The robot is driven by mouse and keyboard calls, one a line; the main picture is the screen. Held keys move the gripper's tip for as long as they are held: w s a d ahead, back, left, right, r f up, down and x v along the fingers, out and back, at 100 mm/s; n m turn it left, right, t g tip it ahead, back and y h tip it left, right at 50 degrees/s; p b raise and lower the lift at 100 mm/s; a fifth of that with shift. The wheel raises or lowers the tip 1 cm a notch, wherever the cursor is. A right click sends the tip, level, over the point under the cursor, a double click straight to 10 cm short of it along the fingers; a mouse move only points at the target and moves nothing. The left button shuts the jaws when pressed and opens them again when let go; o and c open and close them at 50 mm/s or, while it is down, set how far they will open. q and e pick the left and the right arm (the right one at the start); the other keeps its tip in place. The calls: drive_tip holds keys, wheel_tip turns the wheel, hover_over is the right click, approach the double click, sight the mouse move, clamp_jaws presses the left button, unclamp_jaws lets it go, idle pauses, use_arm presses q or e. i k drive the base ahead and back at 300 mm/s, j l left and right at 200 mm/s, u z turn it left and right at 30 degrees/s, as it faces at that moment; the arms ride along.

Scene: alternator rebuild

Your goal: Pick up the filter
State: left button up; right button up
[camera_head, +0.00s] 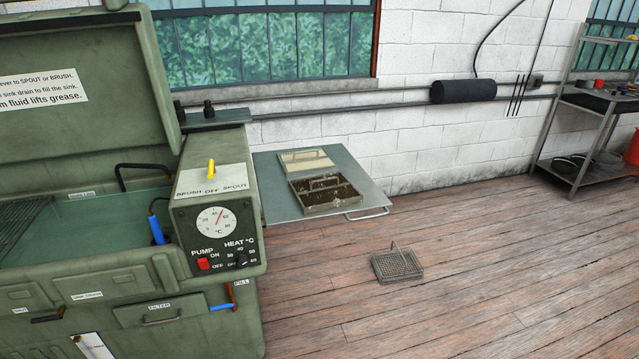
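No loose part is plainly recognisable as the filter. A closed drawer front labelled FILTER (160,313) is low on the green parts washer (240,155). A small wire mesh basket (397,266) with an upright handle sits on the wooden floor. Neither of my grippers is in view.
The washer's control panel (220,235) has a dial, a red switch and a yellow lever. A blue-handled brush or spout (156,228) is at the sink. A metal rack (600,118) stands at the back right. The floor (500,280) around the basket is clear.

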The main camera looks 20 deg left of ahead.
sight(314, 194)
drive_tip(key=u, duration=0.25)
drive_tip(key=i+l+u, duration=0.2)
drive_tip(key=u, duration=0.3)
drive_tip(key=i+l+u, duration=0.15)
drive_tip(key=l+u, duration=0.15)
drive_tip(key=u, duration=0.15)
drive_tip(key=i+l+u, duration=0.1)
drive_tip(key=l, duration=0.2)
drive_tip(key=i+l+u, duration=0.15)
drive_tip(key=l+u, duration=0.1)
drive_tip(key=l, duration=0.3)
drive_tip(key=i+l, duration=0.1)
drive_tip(key=l, duration=0.35)
drive_tip(key=i+l+u, duration=0.1)
drive_tip(key=l, duration=0.3)
drive_tip(key=i+l, duration=0.1)
drive_tip(key=l, duration=0.35)
drive_tip(key=i+l, duration=0.1)
drive_tip(key=l, duration=0.35)
drive_tip(key=i+u, duration=0.05)
